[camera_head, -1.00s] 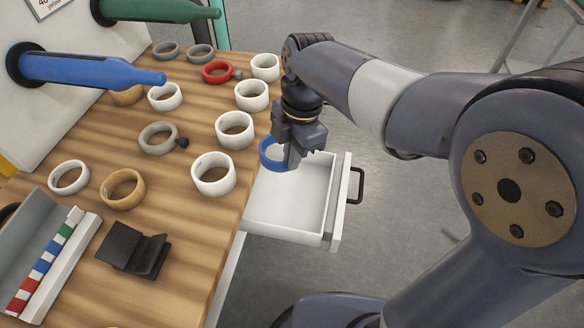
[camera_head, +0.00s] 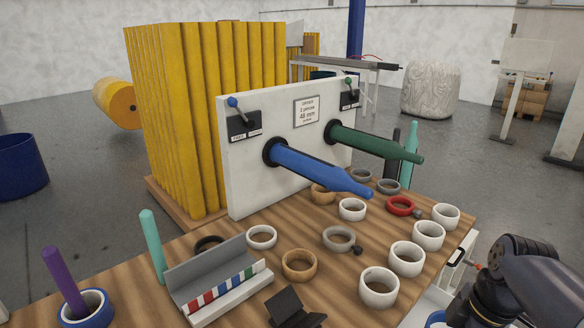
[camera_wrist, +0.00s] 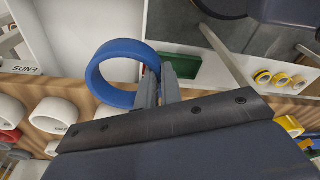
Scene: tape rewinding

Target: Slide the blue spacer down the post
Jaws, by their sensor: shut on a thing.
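The blue spacer (camera_wrist: 101,76) is a wide plain ring, held by its rim in my gripper (camera_wrist: 160,78), whose two fingers are shut on the ring's wall. In the head view only a bit of the spacer (camera_head: 436,317) shows at the bottom edge, by my wrist; the fingers are out of frame there. A purple post (camera_head: 62,276) stands slightly tilted in the picture at the lower left, with a blue and white ring (camera_head: 88,312) around its foot. A teal post (camera_head: 152,243) stands to its right. Both are far from my gripper.
A blue spindle (camera_head: 315,171) and a green spindle (camera_head: 375,141) stick out over the wooden table from a white panel (camera_head: 243,150). Several loose rings, a grey tray (camera_head: 205,268) with coloured pieces and a black holder (camera_head: 290,308) crowd the table. A drawer sits open at the right.

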